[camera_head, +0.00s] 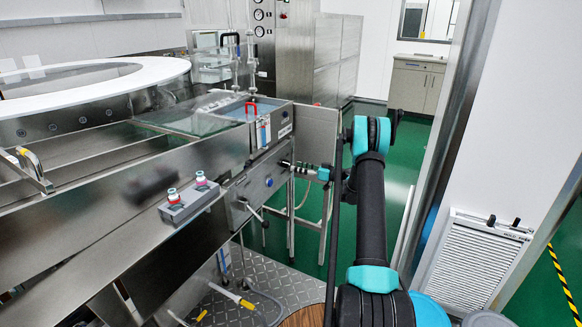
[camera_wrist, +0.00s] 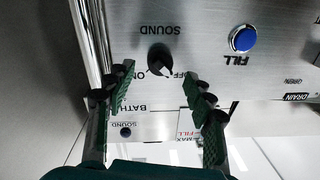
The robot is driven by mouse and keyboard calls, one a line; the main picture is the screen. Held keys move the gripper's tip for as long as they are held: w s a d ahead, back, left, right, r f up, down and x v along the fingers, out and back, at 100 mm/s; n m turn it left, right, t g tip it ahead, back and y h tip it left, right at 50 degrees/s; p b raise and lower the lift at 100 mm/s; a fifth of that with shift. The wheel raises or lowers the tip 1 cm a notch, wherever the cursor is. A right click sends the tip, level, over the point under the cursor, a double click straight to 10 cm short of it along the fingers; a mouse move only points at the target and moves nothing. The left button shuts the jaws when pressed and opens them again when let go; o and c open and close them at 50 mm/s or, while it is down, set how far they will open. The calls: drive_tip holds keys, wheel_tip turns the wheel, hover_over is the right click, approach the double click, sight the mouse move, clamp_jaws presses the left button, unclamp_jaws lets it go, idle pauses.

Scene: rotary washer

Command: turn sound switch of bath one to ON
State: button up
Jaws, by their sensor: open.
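The black sound switch (camera_wrist: 160,57) is a rotary knob on a brushed steel panel (camera_wrist: 205,60). Its SOUND label appears upside down above it in the wrist view, with partly hidden ON and OFF lettering just below. My gripper (camera_wrist: 158,80) is open, its two fingers reaching toward the knob from either side and below in the picture. I cannot tell whether they touch it or which way its pointer faces. In the head view my gripper (camera_head: 287,164) is at the front of the steel panel (camera_head: 250,192); the knob is not clear there.
A blue FILL button (camera_wrist: 243,39) is right of the knob. A second panel carries BATH and SOUND lettering and a small dark switch (camera_wrist: 125,132). Green floor lies to the right.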

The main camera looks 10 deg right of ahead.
sight(287, 164)
drive_tip(key=shift+x, duration=2.25)
drive_tip(key=c, duration=1.1)
drive_tip(key=shift+c, duration=0.2)
drive_tip(key=shift+m, duration=0.3)
drive_tip(key=shift+s+f+m+t, duration=0.1)
drive_tip(key=shift+m+t, duration=0.25)
drive_tip(key=shift+m, duration=4.2)
drive_tip(key=shift+s+m+t, duration=0.1)
drive_tip(key=shift+m+t, duration=0.25)
drive_tip(key=shift+m, duration=4.2)
